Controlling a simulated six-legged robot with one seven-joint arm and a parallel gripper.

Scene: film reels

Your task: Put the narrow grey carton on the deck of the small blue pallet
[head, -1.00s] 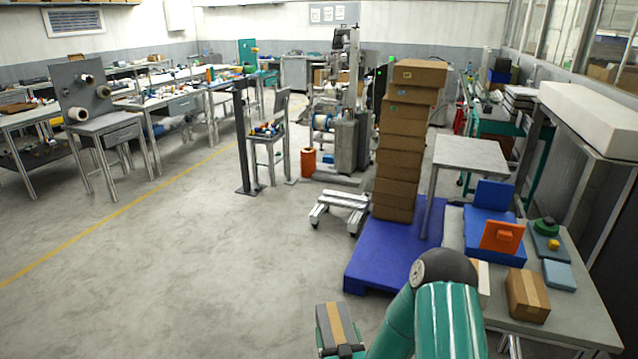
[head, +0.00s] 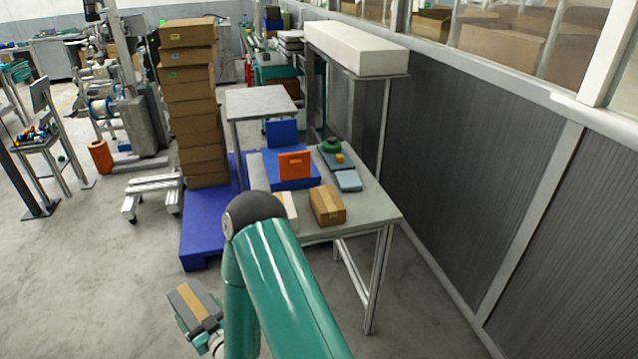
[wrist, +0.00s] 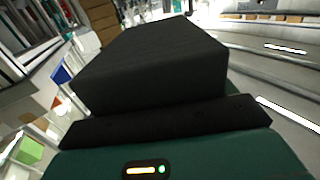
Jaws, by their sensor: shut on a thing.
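The grey carton (head: 184,304) with a tan tape strip is held in my gripper (head: 203,337) at the lower left of the head view, tilted, out over the floor. My gripper is shut on it; the fingertips are mostly hidden. In the wrist view the carton (wrist: 155,65) is a large dark block filling the middle, close against the gripper. A blue pallet (head: 205,226) stands on the floor beyond the carton in the head view. Its near deck is bare, and a tall stack of brown boxes (head: 190,110) stands at its far part. The carton is apart from the pallet.
A grey table (head: 375,212) right of the pallet holds a brown box (head: 327,205), a blue item with an orange block (head: 294,165) and a pale box partly behind my arm. A wheeled frame (head: 152,193) stands left of the pallet.

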